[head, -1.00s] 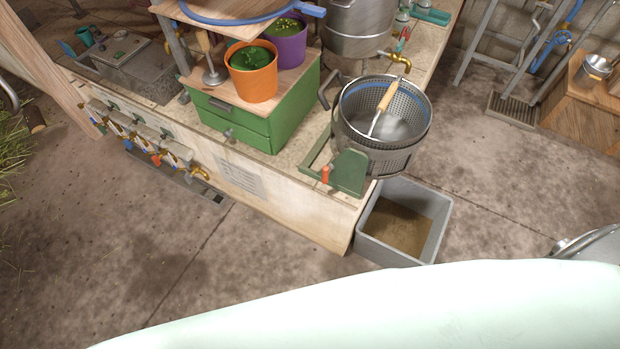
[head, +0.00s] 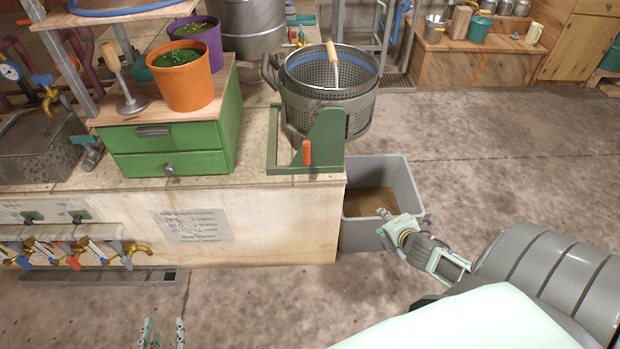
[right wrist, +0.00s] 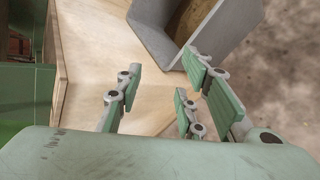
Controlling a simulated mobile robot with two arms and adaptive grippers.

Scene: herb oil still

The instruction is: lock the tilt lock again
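The tilt lock's orange-red handle (head: 307,152) stands upright on the front of a green bracket (head: 329,130) at the bench's right corner. The perforated metal basket (head: 350,104) sits upright behind the bracket, with a wooden-handled tool in it. My right gripper (head: 388,224) is beside the bench corner, over the grey bin, below and right of the handle and apart from it. In the right wrist view its fingers (right wrist: 160,92) are spread and empty; the handle does not show there. My left gripper (head: 164,333) shows only fingertips at the bottom edge, apart and empty.
A grey bin (head: 408,183) with brown contents stands on the floor against the bench end. A green drawer box (head: 168,150) with an orange pot (head: 182,82) stands left of the bracket. Brass taps (head: 130,249) line the bench front. The floor at right is open.

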